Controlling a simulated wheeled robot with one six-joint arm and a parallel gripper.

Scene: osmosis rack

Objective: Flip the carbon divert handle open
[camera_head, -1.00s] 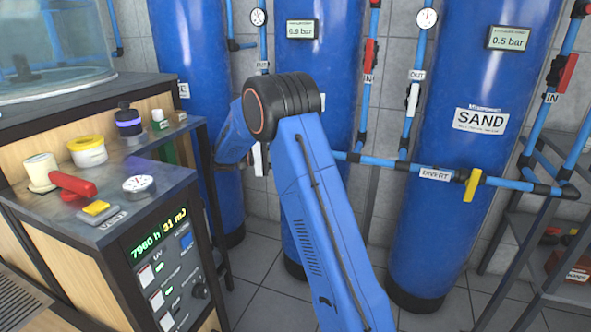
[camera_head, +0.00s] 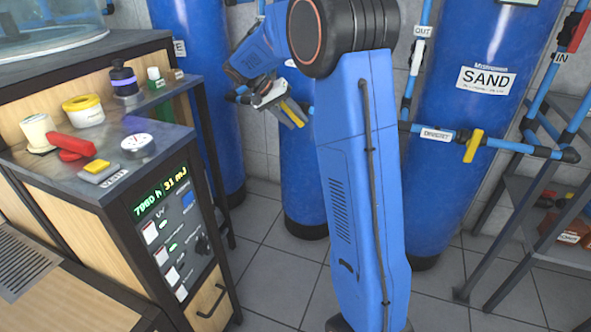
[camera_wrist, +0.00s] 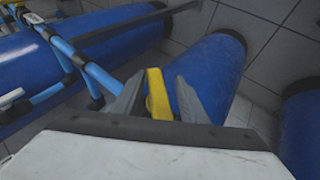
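A yellow divert handle (camera_head: 294,112) shows at the middle blue tank (camera_head: 302,190), partly hidden by my arm and gripper. In the wrist view the yellow handle (camera_wrist: 157,95) stands between the two grey fingers of my gripper (camera_wrist: 160,92). The fingers are apart, with the handle closer to the left finger; contact cannot be made out. In the head view my gripper (camera_head: 280,108) is at the handle, below the blue wrist. The handle's label and its joint with the pipe are hidden.
A second yellow handle (camera_head: 474,145) sits on the pipe by the SAND tank (camera_head: 487,80), beside a DIVERT label. Blue pipes (camera_wrist: 70,65) run close to my gripper on the left in the wrist view. A cabinet (camera_head: 110,190) with loose items stands left. Floor between is clear.

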